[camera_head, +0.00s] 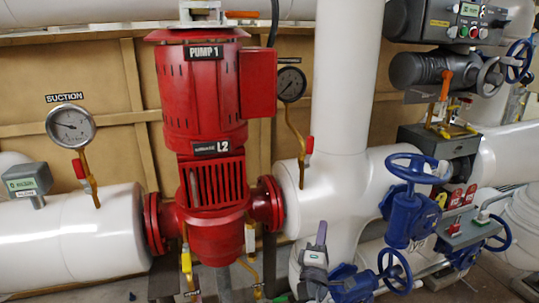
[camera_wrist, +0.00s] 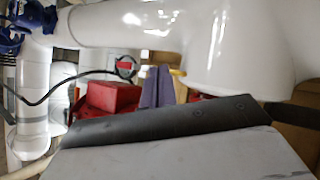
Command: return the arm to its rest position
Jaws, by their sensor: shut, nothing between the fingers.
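My gripper (camera_head: 321,233) shows at the lower middle of the head view, in front of the white pipes and right of the red pump. Its two purple-grey fingers point upward and lie close together. In the wrist view the fingers of my gripper (camera_wrist: 158,84) stand side by side behind the dark edge of my wrist housing, shut with nothing between them. Much of the arm behind the gripper is out of the head view or hidden.
The red pump (camera_head: 198,95) stands left of my gripper. A blue handwheel valve (camera_head: 408,200) and smaller blue wheels are close on its right. A white vertical pipe (camera_head: 342,80) rises behind. A dial gauge (camera_head: 70,126) sits on the left pipe.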

